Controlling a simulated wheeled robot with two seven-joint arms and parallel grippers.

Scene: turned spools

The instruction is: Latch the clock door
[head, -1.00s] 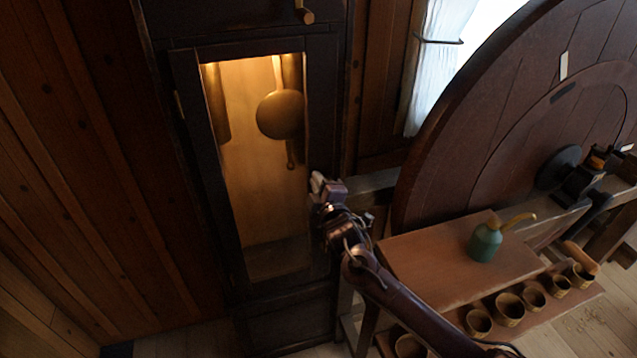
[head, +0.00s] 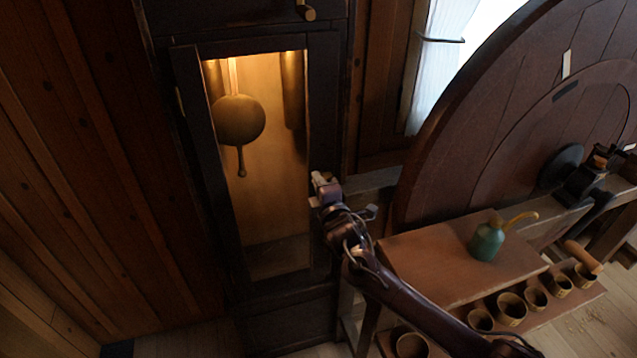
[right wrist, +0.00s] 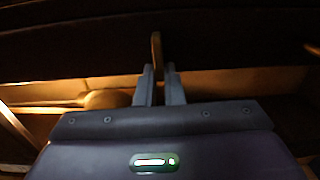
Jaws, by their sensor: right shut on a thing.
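The clock door (head: 203,150) is a tall dark wooden frame around a lit glass opening, left of centre in the head view. It looks flush or nearly flush with the case; I cannot tell if it is fully closed. My right gripper (head: 318,181) is at the door's right edge, about mid-height or lower. In the right wrist view the gripper (right wrist: 159,84) is shut on a thin upright brass-coloured latch piece (right wrist: 156,48), against a dark wooden band. In the head view the gripper hides this piece. My left gripper is in neither view.
A brass pendulum (head: 239,120) hangs inside the clock. Right of the clock are a large wooden wheel (head: 450,130) and a bench (head: 430,262) with a green oil can (head: 487,242) and several small cups (head: 512,309).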

